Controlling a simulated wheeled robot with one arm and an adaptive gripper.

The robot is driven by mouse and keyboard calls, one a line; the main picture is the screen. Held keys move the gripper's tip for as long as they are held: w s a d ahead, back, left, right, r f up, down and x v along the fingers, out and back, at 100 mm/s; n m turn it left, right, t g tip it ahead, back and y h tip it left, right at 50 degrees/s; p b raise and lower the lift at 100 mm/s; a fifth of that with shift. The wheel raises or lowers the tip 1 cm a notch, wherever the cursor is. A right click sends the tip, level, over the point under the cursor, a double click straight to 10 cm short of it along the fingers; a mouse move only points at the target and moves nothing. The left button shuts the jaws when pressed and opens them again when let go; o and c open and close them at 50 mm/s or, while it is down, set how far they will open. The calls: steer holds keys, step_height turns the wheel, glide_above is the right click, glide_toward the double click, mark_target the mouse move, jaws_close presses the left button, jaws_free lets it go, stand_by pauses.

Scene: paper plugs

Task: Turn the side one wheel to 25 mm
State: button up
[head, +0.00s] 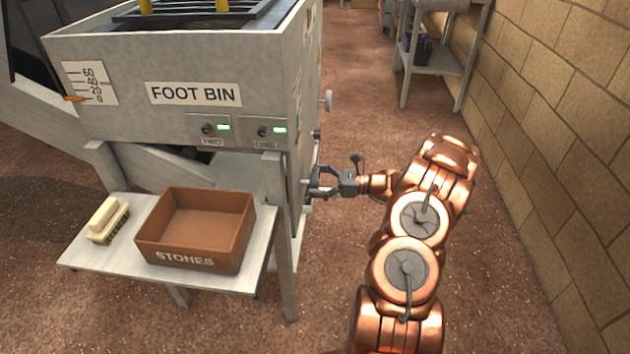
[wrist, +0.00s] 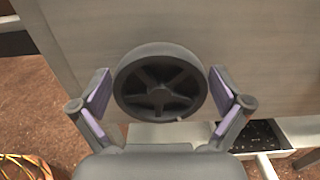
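A dark spoked wheel (wrist: 160,53) is mounted on the grey side panel in the wrist view. A small pale mark sits at the lower right of its rim. My gripper (wrist: 160,84) is open, with one purple-padded finger on each side of the wheel. The pads are very near the rim; I cannot tell if they touch. In the head view my gripper (head: 316,183) is at the lower right side of the machine, and the wheel is mostly hidden there. No wheel label or millimetre scale is readable in the wrist view.
The FOOT BIN machine (head: 130,115) has a front scale (head: 90,83) with an orange pointer near 0. A STONES box (head: 195,225) and a brush (head: 108,220) sit on its shelf. A grey stand (head: 440,60) is behind.

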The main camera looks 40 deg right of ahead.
steer(key=c, duration=0.8)
steer(key=shift+n, duration=0.3)
